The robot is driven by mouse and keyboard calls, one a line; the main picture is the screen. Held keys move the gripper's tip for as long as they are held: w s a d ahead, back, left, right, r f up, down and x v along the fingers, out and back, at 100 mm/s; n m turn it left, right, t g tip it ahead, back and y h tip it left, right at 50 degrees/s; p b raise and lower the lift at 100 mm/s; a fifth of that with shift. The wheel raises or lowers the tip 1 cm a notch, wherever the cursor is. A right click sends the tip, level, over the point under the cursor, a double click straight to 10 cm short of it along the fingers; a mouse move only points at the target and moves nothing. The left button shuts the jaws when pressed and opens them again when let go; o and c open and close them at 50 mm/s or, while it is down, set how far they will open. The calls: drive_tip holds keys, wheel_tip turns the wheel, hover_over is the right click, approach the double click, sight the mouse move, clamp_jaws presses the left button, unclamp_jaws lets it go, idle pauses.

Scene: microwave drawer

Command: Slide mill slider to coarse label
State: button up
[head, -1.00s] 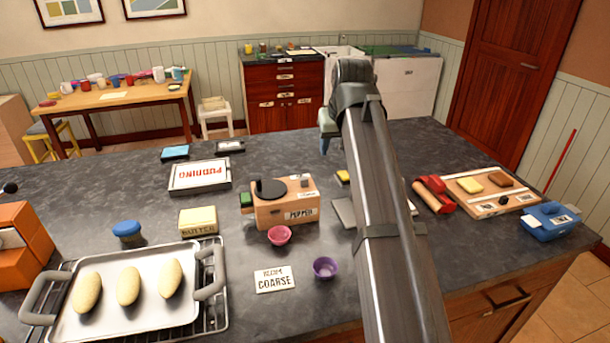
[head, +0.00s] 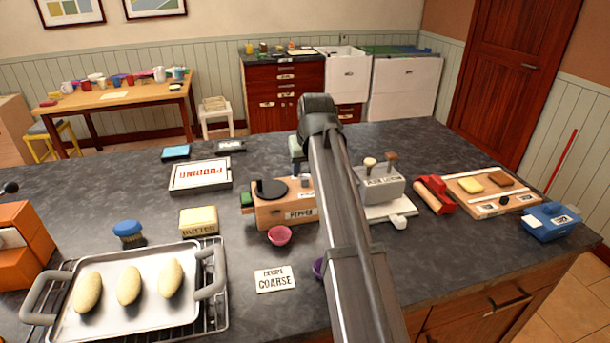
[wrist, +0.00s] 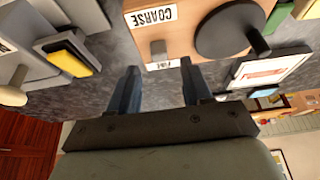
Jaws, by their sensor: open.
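The wooden pepper mill (head: 270,215) stands mid-counter with a black round top and a PEPPER label; my arm covers its right end. In the wrist view the mill (wrist: 190,30) shows upside down. Its grey slider knob (wrist: 158,48) sits close to the FINE label (wrist: 163,65), apart from the COARSE label (wrist: 150,15). My gripper (wrist: 158,78) is open and empty, its two fingers pointing at the mill's slider side, with the knob roughly in line with the gap between them. In the head view my gripper is mostly hidden behind my arm.
A grey lettered device (head: 382,186) with two knobs stands right of the mill. Counter between is clear.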

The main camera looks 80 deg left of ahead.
sight(305, 178)
drive_tip(key=shift+x, duration=1.85)
clamp_jaws()
